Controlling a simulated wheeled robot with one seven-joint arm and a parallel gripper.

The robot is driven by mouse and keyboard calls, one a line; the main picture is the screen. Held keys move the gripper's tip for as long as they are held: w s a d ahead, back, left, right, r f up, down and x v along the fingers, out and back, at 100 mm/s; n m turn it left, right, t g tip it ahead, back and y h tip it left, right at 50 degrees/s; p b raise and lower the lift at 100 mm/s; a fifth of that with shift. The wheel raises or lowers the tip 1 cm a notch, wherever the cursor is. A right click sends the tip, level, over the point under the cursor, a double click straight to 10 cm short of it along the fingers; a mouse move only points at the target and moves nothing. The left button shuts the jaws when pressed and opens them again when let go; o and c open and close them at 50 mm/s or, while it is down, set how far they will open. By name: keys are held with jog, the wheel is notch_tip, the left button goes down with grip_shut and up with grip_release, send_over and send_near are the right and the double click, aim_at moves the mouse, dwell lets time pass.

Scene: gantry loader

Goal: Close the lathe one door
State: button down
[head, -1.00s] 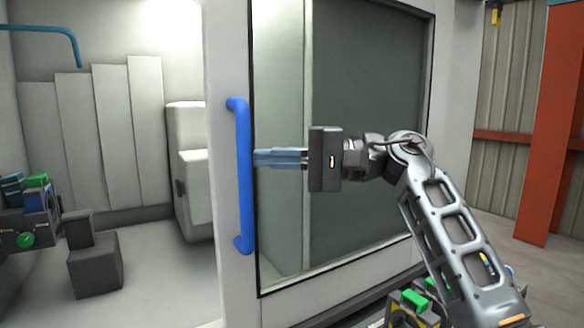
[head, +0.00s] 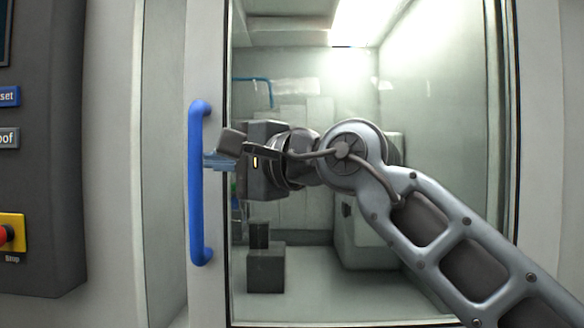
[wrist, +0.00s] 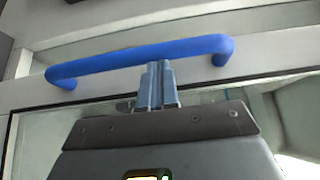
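The lathe door is a glazed sliding panel with a light frame (head: 207,295), now in front of the machine's opening. Its left edge lies close to the light machine frame at the left; I cannot tell whether a narrow gap is left. The blue bar handle (head: 196,185) stands upright on the door's left stile and also shows in the wrist view (wrist: 120,60). My gripper (head: 208,161) is at the handle's right side. In the wrist view its two fingers (wrist: 157,68) are together, with their tips at the handle's edge, not around it. Whether they touch it is unclear.
A dark control panel (head: 45,150) with a red stop button (head: 5,235) stands at the left. Through the glass I see the machine's interior with a dark block (head: 266,270) and a blue pipe. My arm crosses in front of the glass from the lower right.

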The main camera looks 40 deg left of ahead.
aim_at(189, 161)
jog(key=s+a, duration=0.6)
jog(key=a, duration=0.2)
jog(key=shift+s+a, duration=0.25)
jog(key=shift+a, duration=0.15)
jog(key=shift+r, duration=0.15)
jog(key=w+d, duration=0.2)
jog(key=w+d+b, duration=0.1)
jog(key=d, duration=0.1)
jog(key=shift+w+d+f, duration=0.2)
jog(key=shift+w+d, duration=0.2)
jog(key=d, duration=0.8)
jog(key=shift+b, duration=0.3)
jog(key=shift+d, duration=0.15)
